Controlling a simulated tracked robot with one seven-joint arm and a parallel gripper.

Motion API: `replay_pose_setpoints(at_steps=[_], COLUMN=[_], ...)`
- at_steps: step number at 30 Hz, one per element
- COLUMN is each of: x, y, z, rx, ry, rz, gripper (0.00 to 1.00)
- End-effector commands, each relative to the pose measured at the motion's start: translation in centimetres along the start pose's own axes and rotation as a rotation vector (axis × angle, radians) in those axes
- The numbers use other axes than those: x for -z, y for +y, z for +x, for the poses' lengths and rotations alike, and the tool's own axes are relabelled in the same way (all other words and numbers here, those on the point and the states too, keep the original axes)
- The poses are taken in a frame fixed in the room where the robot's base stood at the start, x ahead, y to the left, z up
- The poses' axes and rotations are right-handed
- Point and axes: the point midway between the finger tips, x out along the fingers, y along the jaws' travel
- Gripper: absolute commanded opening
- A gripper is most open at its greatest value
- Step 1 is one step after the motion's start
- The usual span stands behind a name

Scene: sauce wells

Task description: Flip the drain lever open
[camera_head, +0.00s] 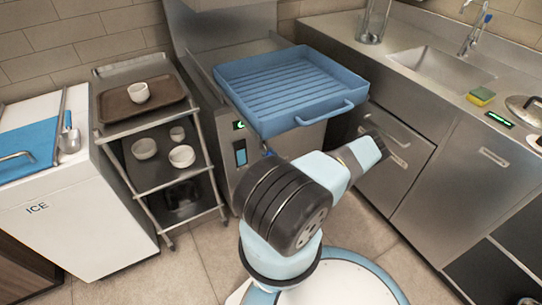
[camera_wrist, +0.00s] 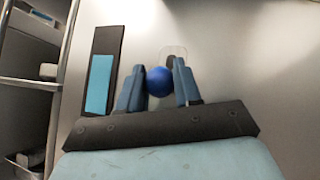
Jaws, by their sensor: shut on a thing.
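The drain lever shows in the wrist view as a round blue knob (camera_wrist: 158,82) in front of a steel panel, with a pale plate and dark mount just behind it. My gripper (camera_wrist: 159,84) has its two blue-grey fingers closed on the knob, one on each side. The lever's stem is mostly hidden behind the knob and fingers. In the head view my arm hides most of the gripper and lever, low on the front of the steel unit (camera_head: 232,172) under the blue tray.
A blue ribbed tray (camera_head: 290,85) with a handle sits on top of the unit. A wire-frame cart (camera_head: 150,130) with bowls stands to the left, beside a white ice chest (camera_head: 75,205). A sink counter (camera_head: 440,100) stands at right. Tiled floor is open around my base.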

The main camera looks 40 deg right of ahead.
Motion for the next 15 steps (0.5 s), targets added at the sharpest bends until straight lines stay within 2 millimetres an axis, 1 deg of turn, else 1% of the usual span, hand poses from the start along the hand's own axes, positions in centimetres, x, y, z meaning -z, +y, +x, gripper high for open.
replay_pose_setpoints(at_steps=[2, 3, 9, 10, 15], x=[0.16, 0.17, 0.13, 0.12, 0.10], y=[0.17, 0.18, 0.16, 0.16, 0.16], z=[0.17, 0.20, 0.24, 0.24, 0.26], rx=[-0.002, -0.003, -0.002, -0.002, -0.002], ry=[0.003, 0.003, 0.002, 0.001, 0.001], rz=[0.002, 0.002, 0.002, 0.002, 0.002], gripper=[0.00, 0.38, 0.57, 0.58, 0.58])
